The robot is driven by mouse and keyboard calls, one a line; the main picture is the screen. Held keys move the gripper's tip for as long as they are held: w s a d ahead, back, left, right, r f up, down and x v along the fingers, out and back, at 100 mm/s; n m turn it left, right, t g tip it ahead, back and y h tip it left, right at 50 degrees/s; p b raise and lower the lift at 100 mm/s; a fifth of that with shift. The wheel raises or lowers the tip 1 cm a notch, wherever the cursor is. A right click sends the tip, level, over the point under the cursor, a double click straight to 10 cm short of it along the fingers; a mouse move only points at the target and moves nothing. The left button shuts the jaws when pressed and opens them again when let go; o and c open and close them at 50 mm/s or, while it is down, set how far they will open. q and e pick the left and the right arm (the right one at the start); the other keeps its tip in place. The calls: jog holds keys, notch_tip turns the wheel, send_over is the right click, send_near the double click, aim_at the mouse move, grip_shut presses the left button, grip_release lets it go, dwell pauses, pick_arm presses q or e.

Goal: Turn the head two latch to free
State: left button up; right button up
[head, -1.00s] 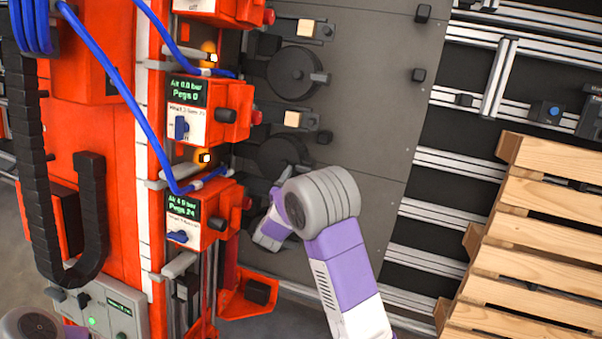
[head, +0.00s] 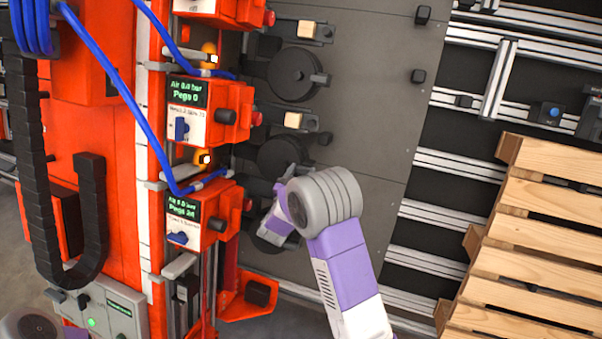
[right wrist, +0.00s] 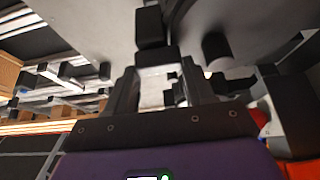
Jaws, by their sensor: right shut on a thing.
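Dark round latches with short handles sit on a grey upright plate: an upper one (head: 296,76), a middle one (head: 281,153) and a lower one, mostly hidden behind my right gripper (head: 274,226). No head number is readable on them. In the right wrist view, my right gripper (right wrist: 158,85) is shut on a black latch handle (right wrist: 150,28), with a white block-like surface between the fingers. In the head view, my wrist hides the grip, so the handle's exact angle cannot be told. My left gripper is out of view.
Orange head units with displays, a middle one (head: 205,108) and a lower one (head: 200,218), stand left of the latches. Blue hoses (head: 115,85) hang in front. A wooden pallet (head: 535,235) stands at the right. Bare grey plate (head: 370,130) lies between.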

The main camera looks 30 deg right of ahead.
jog(key=shift+n, duration=0.3)
jog(key=n+t+y+p, duration=0.1)
jog(key=n, duration=0.2)
jog(key=n+t+y+p, duration=0.1)
jog(key=n, duration=0.1)
jog(key=shift+s+n+y+p, duration=0.1)
jog(key=shift+n+y+p, duration=0.3)
jog(key=n+y+p, duration=0.1)
jog(key=n, duration=0.2)
jog(key=n+y+p, duration=0.1)
jog(key=n, duration=0.1)
jog(key=shift+d+r+n+t+y+p, duration=0.1)
jog(key=shift+n+t+y+p, duration=0.2)
jog(key=shift+n+y, duration=0.1)
jog(key=n+y+p, duration=0.1)
jog(key=n, duration=0.2)
jog(key=n+g+y+p, duration=0.1)
jog(key=n+p, duration=0.1)
jog(key=shift+n+y, duration=0.4)
jog(key=shift+n+g+y+p, duration=0.5)
jog(key=shift+n+p, duration=0.4)
jog(key=shift+n, duration=0.6)
jog(key=o, duration=0.8)
jog(key=shift+c, duration=0.2)
